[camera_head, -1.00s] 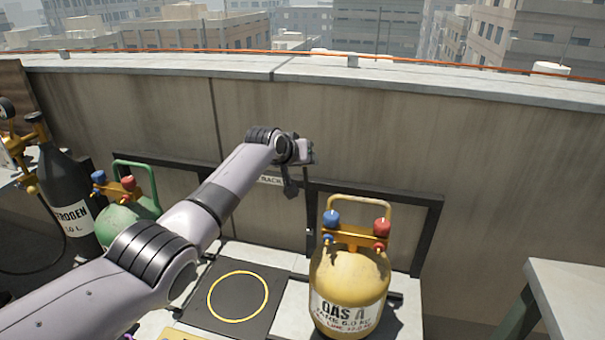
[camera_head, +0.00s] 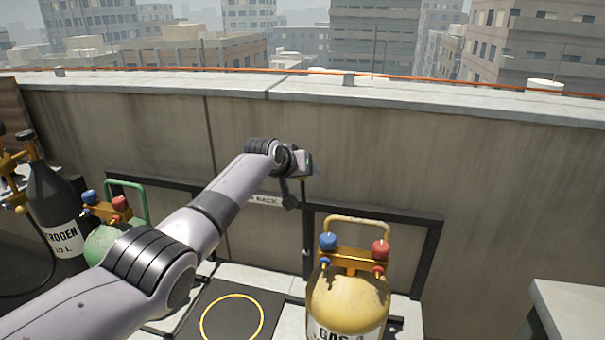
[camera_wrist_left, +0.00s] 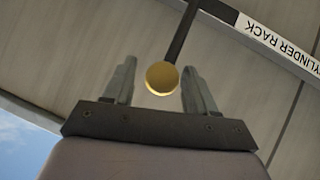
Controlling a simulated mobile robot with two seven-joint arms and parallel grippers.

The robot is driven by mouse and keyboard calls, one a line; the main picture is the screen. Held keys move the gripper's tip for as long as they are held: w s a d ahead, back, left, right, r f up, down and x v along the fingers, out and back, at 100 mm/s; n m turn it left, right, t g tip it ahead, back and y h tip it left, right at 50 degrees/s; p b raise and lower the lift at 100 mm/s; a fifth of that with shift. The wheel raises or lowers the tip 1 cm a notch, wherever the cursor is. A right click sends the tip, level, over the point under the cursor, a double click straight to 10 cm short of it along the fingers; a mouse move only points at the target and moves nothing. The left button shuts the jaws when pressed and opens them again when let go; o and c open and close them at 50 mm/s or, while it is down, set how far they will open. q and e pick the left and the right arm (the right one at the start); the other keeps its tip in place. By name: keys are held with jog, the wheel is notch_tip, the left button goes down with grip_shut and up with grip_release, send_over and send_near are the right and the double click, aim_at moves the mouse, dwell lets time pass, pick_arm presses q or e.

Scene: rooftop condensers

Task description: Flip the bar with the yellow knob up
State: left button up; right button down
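The round yellow knob (camera_wrist_left: 161,78) sits at the end of a dark bar (camera_wrist_left: 181,38) in the left wrist view. The bar runs from the knob to the dark rack frame. My left gripper (camera_wrist_left: 160,90) is open, with one finger on each side of the knob; gaps show on both sides, so it looks untouched. In the head view my left gripper (camera_head: 310,163) is in front of the wall, above the rack frame (camera_head: 375,212). The knob is not visible there. My right gripper is not in view.
A yellow gas cylinder (camera_head: 347,298) stands right of my arm, below the gripper. A green cylinder (camera_head: 105,240) and a dark nitrogen cylinder (camera_head: 55,200) stand left. A grey table (camera_head: 575,310) is at lower right.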

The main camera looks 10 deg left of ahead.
pick_arm(q)
jog(key=shift+s, duration=0.25)
jog(key=shift+p+v, duration=0.6)
jog(key=shift+v, duration=2.85)
jog(key=s+a+f+m+p, duration=0.1)
jog(key=s+f, duration=0.7)
jog(key=f, duration=0.4)
jog(key=s+a+f+p, duration=0.1)
jog(key=s+f, duration=0.7)
jog(key=f, duration=0.3)
jog(key=s+f+m, duration=0.1)
jog(key=s+f, duration=0.2)
jog(key=s, duration=0.9)
jog(key=s+a+f+m, duration=0.1)
jog(key=s+f, duration=0.1)
jog(key=s, duration=1.1)
jog(key=shift+f+y, duration=0.35)
jog(key=shift+y, duration=0.05)
jog(key=shift+s+a, duration=0.1)
jog(key=shift+a, duration=0.05)
